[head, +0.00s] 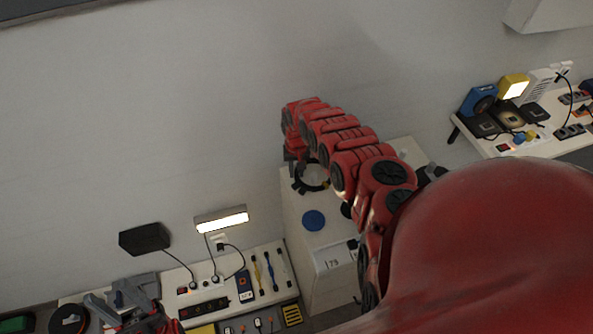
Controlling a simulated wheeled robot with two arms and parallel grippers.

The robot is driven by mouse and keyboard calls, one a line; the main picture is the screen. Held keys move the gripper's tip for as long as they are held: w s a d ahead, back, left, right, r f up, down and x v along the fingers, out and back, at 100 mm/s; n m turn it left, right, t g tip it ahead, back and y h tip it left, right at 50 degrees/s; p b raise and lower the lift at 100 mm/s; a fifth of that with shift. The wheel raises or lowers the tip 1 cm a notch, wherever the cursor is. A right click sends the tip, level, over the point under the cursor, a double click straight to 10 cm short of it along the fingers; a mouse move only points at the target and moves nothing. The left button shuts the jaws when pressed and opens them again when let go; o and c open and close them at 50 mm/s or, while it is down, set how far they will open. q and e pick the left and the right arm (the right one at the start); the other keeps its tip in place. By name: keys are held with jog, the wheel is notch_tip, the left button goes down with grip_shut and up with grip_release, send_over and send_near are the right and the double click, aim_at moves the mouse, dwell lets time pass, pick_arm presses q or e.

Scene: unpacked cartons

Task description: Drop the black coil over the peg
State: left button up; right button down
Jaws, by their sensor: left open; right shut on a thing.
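A black coil (325,184), seen as a dark ring, is at the top of the white cabinet (300,245), near its far edge. My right gripper (298,178) is shut on the left side of the coil. My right arm reaches over the cabinet from the right and hides part of its top. I cannot make out the peg, and I cannot tell whether the coil is around anything or touches the cabinet top. My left gripper (118,312) is open and apart from the coil, above the workbench at the lower left.
Another cluttered bench (495,148) stands at right.

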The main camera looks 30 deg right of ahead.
jog(key=shift+f+b, duration=1.15)
jog(key=shift+f, duration=0.45)
jog(key=c, duration=0.6)
grip_release()
jog(key=shift+r, duration=0.1)
jog(key=shift+r, duration=0.1)
jog(key=shift+r, duration=0.7)
notch_tip(320, 180, up, 10)
jog(key=shift+r+b, duration=0.1)
jog(key=shift+b, duration=0.9)
notch_tip(320, 180, up, 6)
jog(key=p, duration=0.5)
